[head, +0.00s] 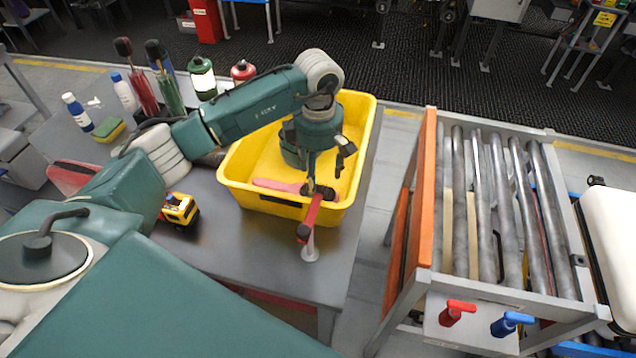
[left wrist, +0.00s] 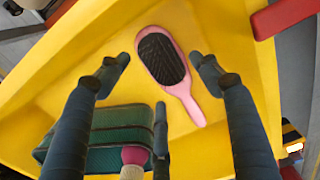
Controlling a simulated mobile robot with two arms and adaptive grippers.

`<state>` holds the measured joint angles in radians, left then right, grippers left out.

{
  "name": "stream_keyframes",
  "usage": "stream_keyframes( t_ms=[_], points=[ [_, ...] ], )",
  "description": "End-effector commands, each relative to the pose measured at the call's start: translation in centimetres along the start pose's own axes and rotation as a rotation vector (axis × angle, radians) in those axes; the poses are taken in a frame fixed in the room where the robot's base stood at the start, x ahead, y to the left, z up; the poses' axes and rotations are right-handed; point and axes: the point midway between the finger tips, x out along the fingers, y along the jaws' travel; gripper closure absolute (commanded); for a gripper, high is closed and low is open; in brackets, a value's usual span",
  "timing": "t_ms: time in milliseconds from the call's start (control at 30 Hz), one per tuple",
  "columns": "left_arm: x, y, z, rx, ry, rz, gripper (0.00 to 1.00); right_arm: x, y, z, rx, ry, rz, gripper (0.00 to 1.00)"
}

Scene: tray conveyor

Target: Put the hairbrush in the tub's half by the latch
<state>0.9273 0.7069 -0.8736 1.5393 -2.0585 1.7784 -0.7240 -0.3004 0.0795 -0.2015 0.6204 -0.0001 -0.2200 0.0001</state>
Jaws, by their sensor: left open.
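The yellow tub (head: 365,125) stands on the grey table. The hairbrush (left wrist: 165,65), pink with black bristles, lies in the tub, bristles up; its pink handle (head: 275,185) shows in the head view. My left gripper (head: 322,172) is over the tub, pointing down. In the left wrist view its open fingers (left wrist: 158,85) frame the hairbrush, with nothing held. A red lever (head: 313,213), possibly the latch, is at the tub's near right side; a red bar (left wrist: 285,14) shows beyond the rim in the wrist view. My right gripper is not in view.
A green ridged thing (left wrist: 110,125) is in the tub beside the hairbrush, partly hidden by fingers. Bottles, a sponge (head: 108,130) and brushes stand behind my arm. A roller conveyor (head: 500,205) stands right, across a gap.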

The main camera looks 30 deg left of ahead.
Motion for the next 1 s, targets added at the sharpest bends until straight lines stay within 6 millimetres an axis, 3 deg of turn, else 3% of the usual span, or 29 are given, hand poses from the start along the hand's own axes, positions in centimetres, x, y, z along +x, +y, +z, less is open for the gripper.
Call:
stream_keyframes(
  t_ms=[200,400,600,1000],
  points=[
    [-4.7,0.2,0.0,-0.001,-0.002,0.007,0.35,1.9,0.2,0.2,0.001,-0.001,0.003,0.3],
    [-7.8,0.1,0.0,-0.001,-0.001,0.003,0.35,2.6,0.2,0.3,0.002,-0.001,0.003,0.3],
    [-8.8,0.0,0.0,-0.001,-0.001,0.0,0.35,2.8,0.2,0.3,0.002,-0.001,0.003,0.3],
    [-8.8,0.0,0.0,-0.001,-0.001,0.0,0.35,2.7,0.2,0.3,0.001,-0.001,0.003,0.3]
  ],
)
